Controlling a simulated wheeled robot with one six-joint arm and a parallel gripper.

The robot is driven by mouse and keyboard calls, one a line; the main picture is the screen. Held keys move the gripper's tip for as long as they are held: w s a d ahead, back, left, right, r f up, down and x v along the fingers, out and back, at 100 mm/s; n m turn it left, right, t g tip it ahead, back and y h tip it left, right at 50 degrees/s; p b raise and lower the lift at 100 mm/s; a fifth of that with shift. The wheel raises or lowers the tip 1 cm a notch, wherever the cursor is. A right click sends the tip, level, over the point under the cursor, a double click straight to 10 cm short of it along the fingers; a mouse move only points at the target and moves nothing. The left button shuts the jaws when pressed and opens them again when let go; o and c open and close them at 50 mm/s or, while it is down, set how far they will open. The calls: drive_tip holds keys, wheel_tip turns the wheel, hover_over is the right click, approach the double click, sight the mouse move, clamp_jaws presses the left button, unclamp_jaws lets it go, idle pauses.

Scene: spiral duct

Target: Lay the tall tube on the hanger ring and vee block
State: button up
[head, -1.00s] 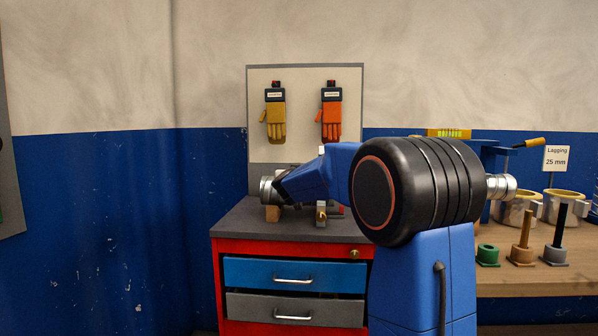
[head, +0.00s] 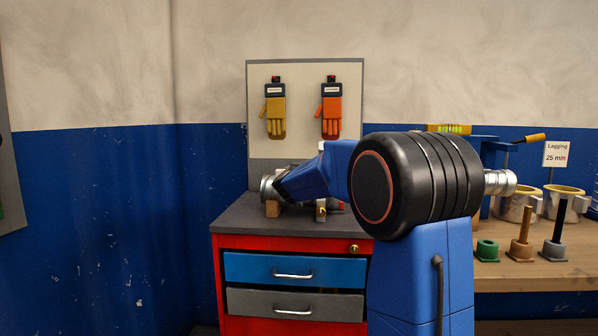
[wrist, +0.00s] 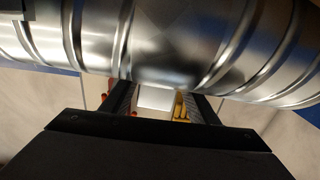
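A ribbed silver tube (wrist: 165,45) crosses the top of the wrist view, close to the camera and slightly tilted. In the head view, a silver tube end (head: 268,188) shows at the left of my arm, over a wooden block (head: 272,209), which looks like the vee block. A small grey stand with a brass knob (head: 321,210) is beside it; I cannot tell if it belongs to the hanger ring. My gripper (wrist: 160,97) has its fingers apart, with a clear gap between them beside the tube. The tube hides the fingertips. My arm hides much of the tube in the head view.
The red cabinet (head: 222,245) carries these parts on its dark top. A glove board (head: 306,88) stands behind. At right, a wooden bench (head: 550,281) holds rings, pegs and another silver duct end (head: 500,182). The cabinet's front left top is clear.

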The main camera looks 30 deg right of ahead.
drive_tip(key=v, duration=1.7)
drive_tip(key=shift+a, duration=0.2)
drive_tip(key=shift+s, duration=0.15)
drive_tip(key=s+a+f+n+g+y, duration=0.1)
drive_tip(key=s+a+f+n+y, duration=0.3)
drive_tip(key=s+a+f+y, duration=0.3)
drive_tip(key=s+a+f+n+g+y, duration=0.1)
drive_tip(key=s+a+f+n+y, duration=0.25)
drive_tip(key=s+a, duration=0.6)
drive_tip(key=s+d+f+g, duration=0.1)
drive_tip(key=s+f+g, duration=0.3)
drive_tip(key=s+f, duration=0.5)
drive_tip(key=s+d+f+g, duration=0.1)
drive_tip(key=s+f+g, duration=0.3)
drive_tip(key=s+f, duration=0.5)
drive_tip(key=s, duration=0.6)
drive_tip(key=shift+s+f+m, duration=0.25)
drive_tip(key=shift+s+m, duration=0.05)
drive_tip(key=shift+m, duration=0.05)
